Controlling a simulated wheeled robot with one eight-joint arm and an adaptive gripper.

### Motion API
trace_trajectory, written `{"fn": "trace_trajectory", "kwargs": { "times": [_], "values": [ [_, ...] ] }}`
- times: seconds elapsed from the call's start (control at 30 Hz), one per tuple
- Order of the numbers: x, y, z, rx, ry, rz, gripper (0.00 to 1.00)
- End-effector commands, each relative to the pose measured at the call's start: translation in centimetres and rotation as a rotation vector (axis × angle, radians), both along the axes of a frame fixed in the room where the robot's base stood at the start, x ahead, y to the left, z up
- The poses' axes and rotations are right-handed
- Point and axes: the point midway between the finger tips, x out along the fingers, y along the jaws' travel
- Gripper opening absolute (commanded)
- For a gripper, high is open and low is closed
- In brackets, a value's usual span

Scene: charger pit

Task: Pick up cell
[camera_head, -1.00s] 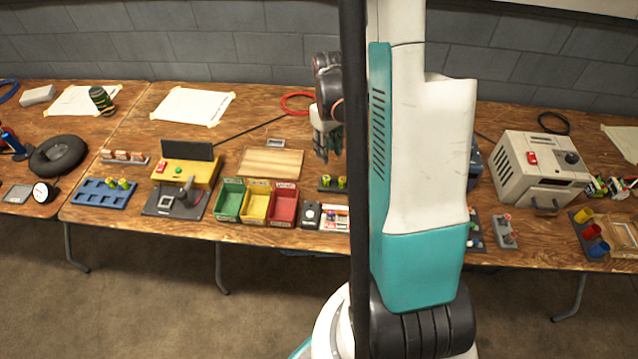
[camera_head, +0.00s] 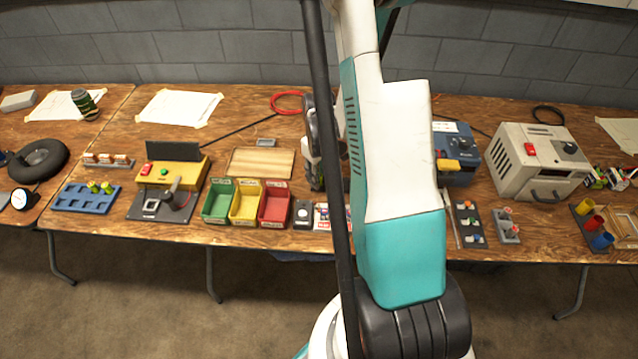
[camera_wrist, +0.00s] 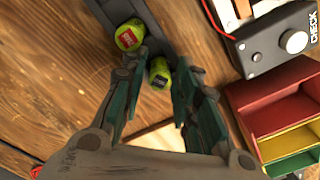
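Two green cells stand in a dark holder (camera_wrist: 95,30) in the wrist view. One cell (camera_wrist: 130,36) has a red-labelled top; the other cell (camera_wrist: 160,73) has a dark-labelled top. My gripper (camera_wrist: 163,62) is open, with its teal fingers pointing down toward the holder. The dark-topped cell shows between the fingertips, and the red-topped one is beside the left finger. I cannot tell whether a finger touches either cell. In the head view my gripper (camera_head: 316,172) is largely hidden by my arm, and the holder is hidden too.
Green, yellow and red bins (camera_head: 273,222) stand just left of my gripper. A check box (camera_head: 305,213) is close by, and also in the wrist view (camera_wrist: 270,42). A wooden board (camera_head: 260,162) lies behind the bins. A blue tray (camera_head: 72,204) holds more green cells.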

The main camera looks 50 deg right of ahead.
Motion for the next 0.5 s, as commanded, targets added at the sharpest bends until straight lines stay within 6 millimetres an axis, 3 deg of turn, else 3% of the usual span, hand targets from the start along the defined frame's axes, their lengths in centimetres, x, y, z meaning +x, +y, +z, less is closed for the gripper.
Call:
{"fn": "trace_trajectory", "kwargs": {
  "times": [0.27,0.4,0.5],
  "values": [
    [-0.01,-0.01,-0.66,0.0,0.0,0.0,0.29],
    [-0.01,-0.01,-0.64,0.0,0.0,0.0,0.0],
    [-0.01,-0.01,-0.64,0.0,0.0,0.0,0.0]
  ]
}}
